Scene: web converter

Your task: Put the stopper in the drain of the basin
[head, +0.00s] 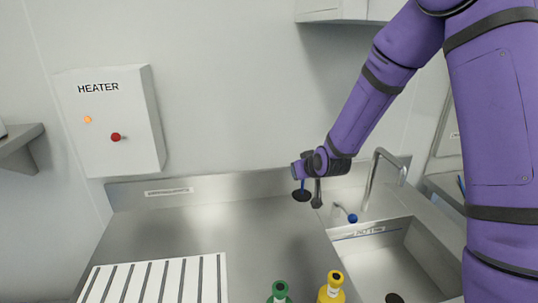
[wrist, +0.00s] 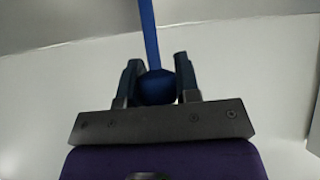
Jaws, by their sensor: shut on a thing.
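The stopper (head: 302,196) has a dark round disc with a blue stem above it. It hangs from my gripper (head: 304,178) in the head view, over the back of the counter, left of the basin (head: 410,250). In the wrist view my gripper (wrist: 158,80) has its two dark fingers shut around a blue ball-like part of the stopper (wrist: 157,88), with a blue strip running upward from it. The drain (head: 395,298) is a dark round spot on the basin floor, at the bottom edge of the head view and partly cut off.
A curved metal faucet (head: 374,170) and a blue-tipped lever (head: 352,218) stand at the basin's back left. A green bottle (head: 279,292), a yellow bottle (head: 332,287) and a white slatted rack (head: 155,278) are at the front. The counter middle (head: 215,230) is clear.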

